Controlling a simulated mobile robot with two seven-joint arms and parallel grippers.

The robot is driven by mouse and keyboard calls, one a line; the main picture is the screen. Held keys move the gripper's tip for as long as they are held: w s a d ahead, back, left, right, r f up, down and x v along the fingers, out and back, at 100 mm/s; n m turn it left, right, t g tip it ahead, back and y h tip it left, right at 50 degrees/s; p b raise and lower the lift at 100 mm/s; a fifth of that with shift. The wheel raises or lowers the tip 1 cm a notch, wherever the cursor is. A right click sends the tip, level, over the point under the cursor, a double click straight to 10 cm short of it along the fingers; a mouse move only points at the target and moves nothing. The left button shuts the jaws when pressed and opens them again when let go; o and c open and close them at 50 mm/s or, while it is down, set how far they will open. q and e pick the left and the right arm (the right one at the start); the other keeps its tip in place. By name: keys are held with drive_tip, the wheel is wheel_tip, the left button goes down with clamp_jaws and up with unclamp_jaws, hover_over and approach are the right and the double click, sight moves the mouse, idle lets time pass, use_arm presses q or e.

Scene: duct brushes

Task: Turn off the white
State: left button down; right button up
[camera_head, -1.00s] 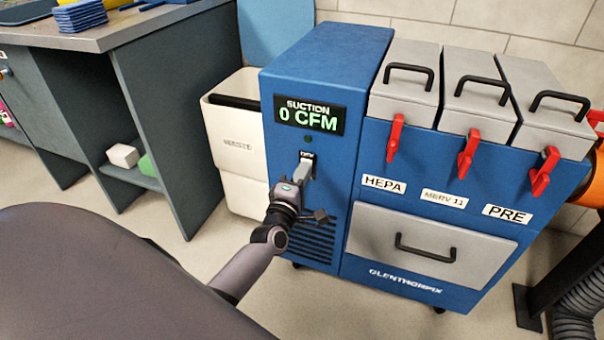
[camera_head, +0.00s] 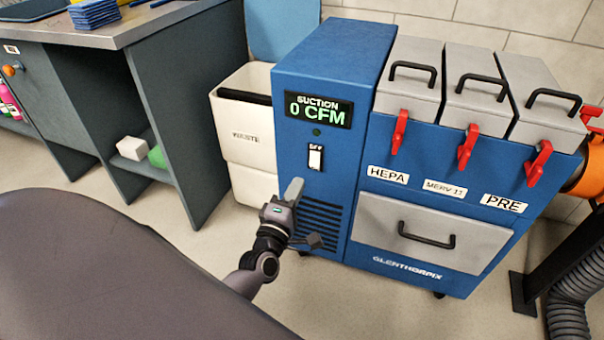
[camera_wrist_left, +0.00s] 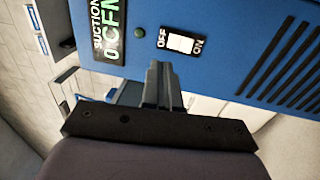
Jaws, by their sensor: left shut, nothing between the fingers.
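A white rocker switch (camera_head: 316,157) sits on the front of a blue suction unit (camera_head: 333,58). In the left wrist view the switch (camera_wrist_left: 180,44) lies between the labels OFF and ON. The display (camera_head: 318,110) above it reads "SUCTION 0 CFM". My left gripper (camera_head: 293,190) is shut and empty, below and slightly left of the switch, apart from it in the head view. In the left wrist view its fingers (camera_wrist_left: 162,80) point toward the panel just below the switch. My right gripper is in neither view.
Red latches (camera_head: 466,146) and grey lidded filter boxes (camera_head: 478,85) are on the unit's right, above a grey drawer (camera_head: 432,232). A white waste bin (camera_head: 243,135) stands to its left, beside a dark workbench (camera_head: 165,95). A ribbed hose (camera_head: 567,315) is at lower right.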

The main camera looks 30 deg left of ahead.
use_arm(q)
drive_tip(key=shift+s+d+r, duration=0.15)
drive_tip(key=shift+s+d, duration=0.05)
drive_tip(key=shift+s, duration=0.6)
drive_tip(key=shift+s+d+r, duration=0.1)
drive_tip(key=shift+s+d, duration=0.1)
drive_tip(key=shift+s, duration=0.6)
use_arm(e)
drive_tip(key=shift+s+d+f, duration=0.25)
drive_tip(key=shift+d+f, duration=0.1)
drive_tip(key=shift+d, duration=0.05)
